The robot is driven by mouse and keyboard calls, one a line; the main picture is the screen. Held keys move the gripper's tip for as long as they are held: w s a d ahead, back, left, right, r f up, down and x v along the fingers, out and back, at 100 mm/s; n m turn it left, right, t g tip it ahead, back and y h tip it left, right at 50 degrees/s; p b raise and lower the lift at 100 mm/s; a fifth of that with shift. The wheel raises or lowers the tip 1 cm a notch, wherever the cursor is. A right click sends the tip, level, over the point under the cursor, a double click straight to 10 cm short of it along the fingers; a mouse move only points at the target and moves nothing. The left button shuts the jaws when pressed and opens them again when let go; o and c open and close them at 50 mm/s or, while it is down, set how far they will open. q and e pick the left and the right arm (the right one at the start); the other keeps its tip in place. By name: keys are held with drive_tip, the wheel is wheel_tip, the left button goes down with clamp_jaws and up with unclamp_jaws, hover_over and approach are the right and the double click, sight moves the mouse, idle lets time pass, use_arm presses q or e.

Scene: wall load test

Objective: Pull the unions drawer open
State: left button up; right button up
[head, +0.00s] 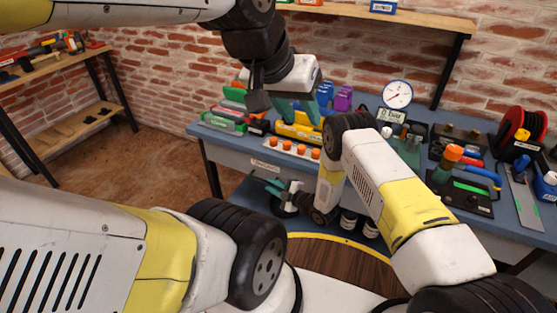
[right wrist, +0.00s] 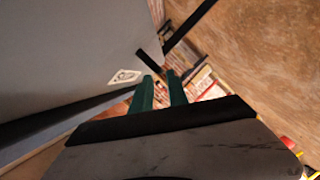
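The drawer front (head: 258,160) is in the blue-grey bench's front edge, with a small white label (head: 265,166) too small to read. The label also shows on a grey face in the right wrist view (right wrist: 125,77). My right gripper (head: 273,187) is below and slightly right of the label. Its two green fingers (right wrist: 162,90) are apart with nothing visible between them. A short dark bar (right wrist: 150,61) lies just beyond the fingertips; I cannot tell if it is the handle. My left gripper (head: 299,108) is above the benchtop, fingers apart. The drawer looks closed.
A green-faced device (head: 463,192) and a red reel (head: 522,130) are at the right. A wooden shelf rack (head: 62,95) stands at far left. Floor between is clear.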

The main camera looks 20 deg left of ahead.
sight(261, 180)
drive_tip(key=x, duration=0.6)
drive_tip(key=shift+w+a, duration=0.1)
drive_tip(key=shift+a, duration=0.25)
clamp_jaws()
idle(1.1)
